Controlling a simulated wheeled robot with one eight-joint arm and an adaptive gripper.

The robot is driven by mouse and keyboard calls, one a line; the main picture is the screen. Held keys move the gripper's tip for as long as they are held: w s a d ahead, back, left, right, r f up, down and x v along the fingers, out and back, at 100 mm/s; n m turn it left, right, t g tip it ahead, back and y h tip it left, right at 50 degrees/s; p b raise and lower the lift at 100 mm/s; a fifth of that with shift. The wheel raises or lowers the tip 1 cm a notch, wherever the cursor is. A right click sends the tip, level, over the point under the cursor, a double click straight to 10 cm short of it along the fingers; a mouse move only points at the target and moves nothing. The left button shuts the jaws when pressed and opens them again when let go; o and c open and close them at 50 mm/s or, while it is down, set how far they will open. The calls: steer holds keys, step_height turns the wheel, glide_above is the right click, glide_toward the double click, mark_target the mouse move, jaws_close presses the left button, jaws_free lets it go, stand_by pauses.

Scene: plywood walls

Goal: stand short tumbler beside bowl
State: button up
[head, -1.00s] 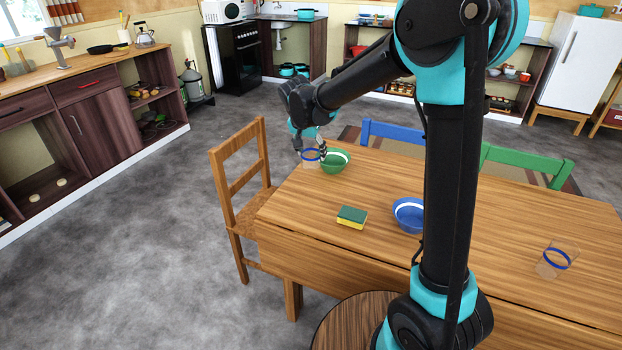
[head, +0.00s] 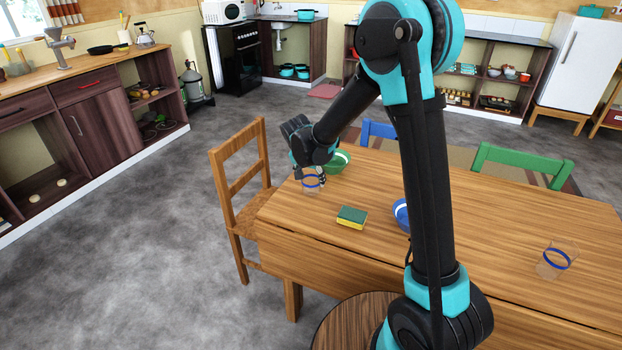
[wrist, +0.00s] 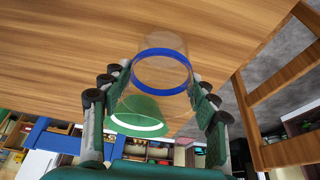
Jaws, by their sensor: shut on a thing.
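A clear tumbler with a blue band (head: 312,184) is between the fingers of my gripper (head: 311,178), which is shut on it near the table's left end. It also shows in the wrist view (wrist: 161,72), with fingers on both sides. I cannot tell whether its base touches the table. A green bowl with a white band (head: 341,158) is just behind and right of it, partly hidden by my gripper; the bowl shows through and below the glass in the wrist view (wrist: 138,112). A blue bowl (head: 401,215) is mostly hidden behind my arm.
A green and yellow sponge (head: 351,217) lies on the wooden table (head: 480,215), in front of the tumbler. Another clear tumbler with a blue band (head: 555,260) is at the table's right. A wooden chair (head: 240,185) stands at the left end. The table's middle right is clear.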

steer(key=o, duration=1.2)
steer(key=shift+f, duration=0.1)
steer(key=v, duration=1.2)
steer(key=s+d+f+n, duration=0.1)
steer(key=s+d, duration=0.3)
steer(key=d, duration=0.4)
steer(key=s+d+f+n, duration=0.1)
steer(key=s+d, duration=0.2)
steer(key=d, duration=0.5)
steer(key=s+d+f, duration=0.2)
steer(key=s+d, duration=0.2)
steer(key=s, duration=0.1)
steer(key=s+d+f+n+y, duration=0.1)
steer(key=s+d+f, duration=0.2)
steer(key=s, duration=0.2)
steer(key=s+d+f+n, duration=0.1)
steer(key=s+d+f, duration=0.1)
steer(key=s+d, duration=0.2)
steer(key=shift+s+d+f+y, duration=0.15)
steer(key=shift+s, duration=0.35)
steer(key=shift+s+d+f+y, duration=0.1)
steer(key=shift+s+d+y, duration=0.05)
steer(key=shift+s, duration=0.3)
